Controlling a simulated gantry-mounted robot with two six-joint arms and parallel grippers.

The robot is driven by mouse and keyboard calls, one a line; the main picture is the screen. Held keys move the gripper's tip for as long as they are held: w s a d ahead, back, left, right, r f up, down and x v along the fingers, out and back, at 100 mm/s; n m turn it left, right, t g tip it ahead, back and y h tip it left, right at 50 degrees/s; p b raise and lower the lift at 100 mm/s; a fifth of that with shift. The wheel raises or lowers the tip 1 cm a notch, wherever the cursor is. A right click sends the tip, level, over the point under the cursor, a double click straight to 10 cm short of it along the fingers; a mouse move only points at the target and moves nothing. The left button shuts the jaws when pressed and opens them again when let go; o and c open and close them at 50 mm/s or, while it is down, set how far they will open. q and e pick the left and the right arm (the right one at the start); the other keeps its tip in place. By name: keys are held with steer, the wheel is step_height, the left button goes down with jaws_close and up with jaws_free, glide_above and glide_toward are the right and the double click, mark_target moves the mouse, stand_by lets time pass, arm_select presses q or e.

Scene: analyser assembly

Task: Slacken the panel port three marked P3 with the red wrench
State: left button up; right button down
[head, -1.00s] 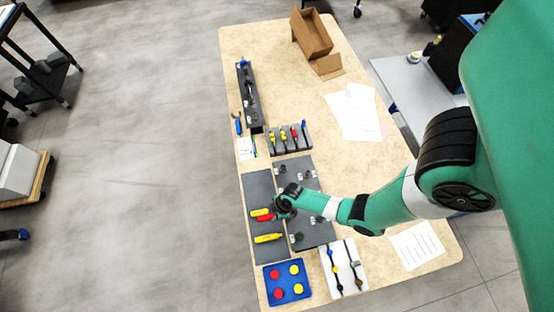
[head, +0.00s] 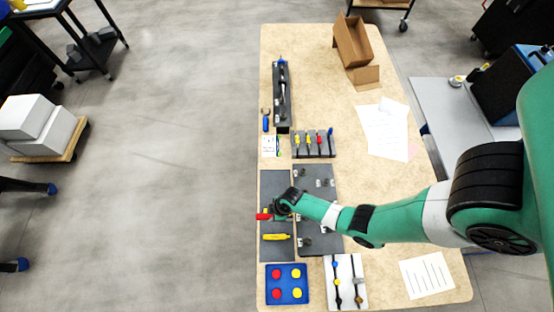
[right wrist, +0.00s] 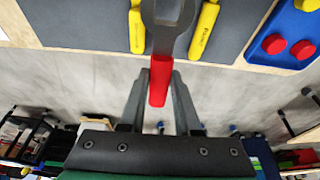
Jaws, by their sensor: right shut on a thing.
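My right gripper (head: 282,208) is over the dark grey tool mat (head: 268,185), shut on the red wrench (head: 263,216). In the right wrist view, the red handle (right wrist: 159,82) sits between the two fingers (right wrist: 160,100), with its grey metal head pointing away. The handle's end reaches past the mat's left edge in the head view. The dark panel with ports (head: 322,178) lies just right of the mat, partly covered by my arm. I cannot read the port marks, so P3 cannot be told apart. My left gripper is out of view.
A yellow wrench (head: 276,237) lies on the mat, with another yellow handle (right wrist: 137,25) beside the red wrench. A blue block with red and yellow buttons (head: 287,271) and a white cable board (head: 336,265) stand in front. A connector rack (head: 314,153) is behind.

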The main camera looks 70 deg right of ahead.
steer(key=shift+w+r, duration=0.15)
steer(key=shift+w, duration=0.05)
step_height(320, 180, up, 7)
steer(key=p, duration=0.7)
steer(key=shift+r, duration=0.1)
